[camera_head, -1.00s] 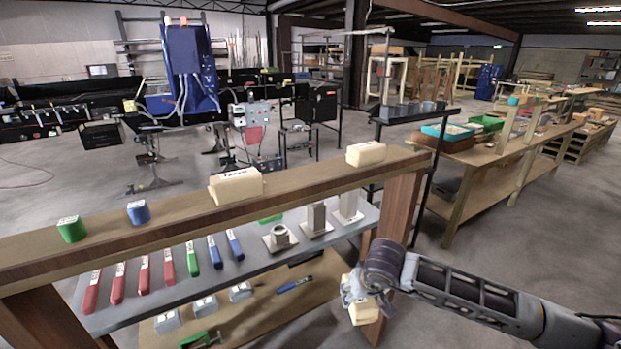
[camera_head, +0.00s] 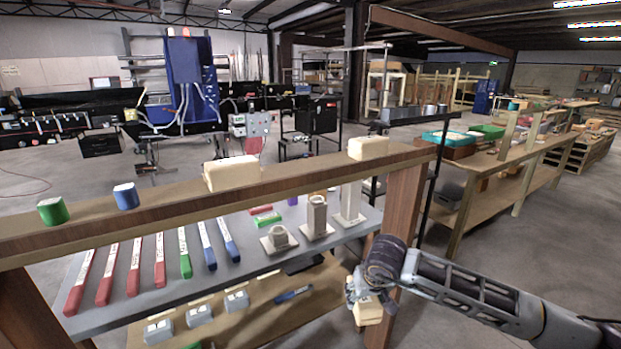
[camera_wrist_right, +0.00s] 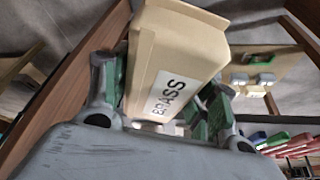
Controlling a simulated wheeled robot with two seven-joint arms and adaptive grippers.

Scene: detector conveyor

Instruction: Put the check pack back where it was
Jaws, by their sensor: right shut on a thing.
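My right gripper (camera_head: 362,298) is shut on a beige pack (camera_head: 368,312) in the head view. It holds the pack in the air in front of the shelf's right post. In the right wrist view the pack (camera_wrist_right: 178,50) sits between the green-padded fingers, and its white label reads "BRASS". Two similar beige packs stand on the wooden top board: one left of middle (camera_head: 231,174) and one near the right end (camera_head: 368,148). My left gripper is not in view.
The top board (camera_head: 300,177) also carries a green block (camera_head: 53,211) and a blue block (camera_head: 126,196). The grey shelf below holds red, green and blue bars and grey fittings. The right post (camera_head: 402,220) stands close beside my gripper.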

